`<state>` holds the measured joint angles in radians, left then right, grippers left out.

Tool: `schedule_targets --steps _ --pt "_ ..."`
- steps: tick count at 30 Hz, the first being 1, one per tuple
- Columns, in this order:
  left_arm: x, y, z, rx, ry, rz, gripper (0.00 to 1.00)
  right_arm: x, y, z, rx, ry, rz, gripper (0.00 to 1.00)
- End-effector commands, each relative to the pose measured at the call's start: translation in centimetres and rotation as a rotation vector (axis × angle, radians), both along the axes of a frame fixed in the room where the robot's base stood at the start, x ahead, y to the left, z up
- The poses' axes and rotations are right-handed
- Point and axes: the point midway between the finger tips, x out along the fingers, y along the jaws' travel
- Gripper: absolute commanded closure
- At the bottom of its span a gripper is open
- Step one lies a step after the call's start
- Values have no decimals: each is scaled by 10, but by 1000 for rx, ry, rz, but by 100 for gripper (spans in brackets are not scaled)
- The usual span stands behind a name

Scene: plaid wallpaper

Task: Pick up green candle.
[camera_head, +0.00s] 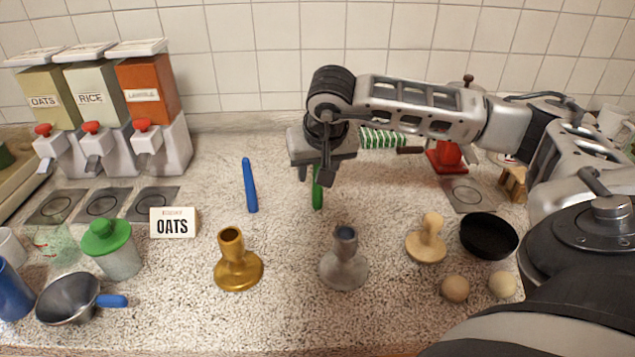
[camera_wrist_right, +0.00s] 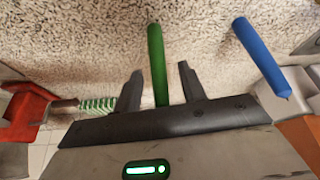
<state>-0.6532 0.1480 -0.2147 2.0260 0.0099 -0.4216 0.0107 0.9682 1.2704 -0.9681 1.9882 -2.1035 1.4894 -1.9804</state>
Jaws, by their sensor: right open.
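The green candle (camera_head: 317,190) lies on the speckled counter behind the silver candle holder. My right gripper (camera_head: 317,176) is above its far part and hides that end in the head view. In the right wrist view the green candle (camera_wrist_right: 157,60) runs between the two open fingers of the gripper (camera_wrist_right: 160,82), with a gap on each side. A blue candle (camera_head: 250,185) lies to the left, and it also shows in the right wrist view (camera_wrist_right: 262,57). My left gripper is not in view.
A gold holder (camera_head: 238,262) and a silver holder (camera_head: 344,262) stand in front. An OATS card (camera_head: 174,222), dispensers (camera_head: 150,95) and a green-lidded jar (camera_head: 112,248) are left. A wooden press (camera_head: 428,240) and black bowl (camera_head: 488,236) are right. Counter between the candles is clear.

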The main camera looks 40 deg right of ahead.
Motion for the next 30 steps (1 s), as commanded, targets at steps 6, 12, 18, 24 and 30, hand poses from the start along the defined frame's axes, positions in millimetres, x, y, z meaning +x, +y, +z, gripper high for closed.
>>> schedule_targets --steps 6,12,18,24,30 --pt "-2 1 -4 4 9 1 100 0 0 -1 0 0 0 62" --pt "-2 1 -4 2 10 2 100 0 0 0 1 0 0 100" --pt "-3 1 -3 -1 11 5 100 0 0 0 0 -1 0 100" --pt "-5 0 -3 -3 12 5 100 1 0 6 2 -3 0 100" --pt "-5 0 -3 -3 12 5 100 1 1 32 3 -5 0 100"
